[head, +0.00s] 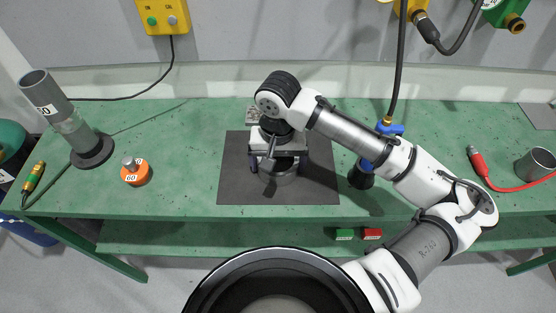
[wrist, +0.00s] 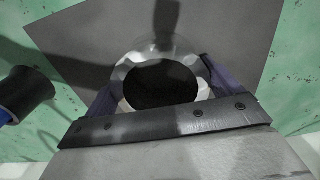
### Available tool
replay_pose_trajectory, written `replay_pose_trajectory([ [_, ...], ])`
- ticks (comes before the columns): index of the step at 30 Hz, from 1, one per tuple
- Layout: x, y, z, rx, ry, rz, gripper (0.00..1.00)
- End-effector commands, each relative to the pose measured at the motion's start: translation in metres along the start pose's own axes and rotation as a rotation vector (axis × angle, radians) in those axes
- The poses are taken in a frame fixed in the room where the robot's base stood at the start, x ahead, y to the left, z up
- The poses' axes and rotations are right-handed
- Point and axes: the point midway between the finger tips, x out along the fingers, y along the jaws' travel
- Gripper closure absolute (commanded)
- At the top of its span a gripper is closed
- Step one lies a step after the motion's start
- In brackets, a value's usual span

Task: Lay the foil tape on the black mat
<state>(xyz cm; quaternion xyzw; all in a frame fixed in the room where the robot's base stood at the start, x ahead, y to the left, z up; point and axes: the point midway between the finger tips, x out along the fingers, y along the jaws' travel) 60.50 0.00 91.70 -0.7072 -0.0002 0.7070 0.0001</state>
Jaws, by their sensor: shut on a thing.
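The foil tape is a silvery roll with a dark round core (wrist: 150,52) in the wrist view. My gripper (wrist: 163,72) is shut on it, with one purple finger on each side. In the head view my gripper (head: 281,162) points down over the black mat (head: 322,187), and the grey roll (head: 284,179) shows low between the fingers. The mat lies flat on the green bench and also shows in the wrist view (wrist: 75,28). I cannot tell whether the roll touches the mat or hangs just above it.
A blue and black tool (head: 363,176) on a hose stands just right of the mat. An orange weight (head: 135,173) and a grey tube on a stand (head: 75,130) are at left. A metal cup (head: 535,165) and red cable (head: 508,187) are at right.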

Motion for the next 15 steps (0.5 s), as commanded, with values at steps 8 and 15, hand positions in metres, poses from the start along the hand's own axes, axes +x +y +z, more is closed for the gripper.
replay_pose_trajectory([
  [8,0.002,0.0,0.0,0.0,-0.001,0.0,0.0],
  [15,-0.01,0.0,-0.001,-0.001,0.002,0.0,0.0],
])
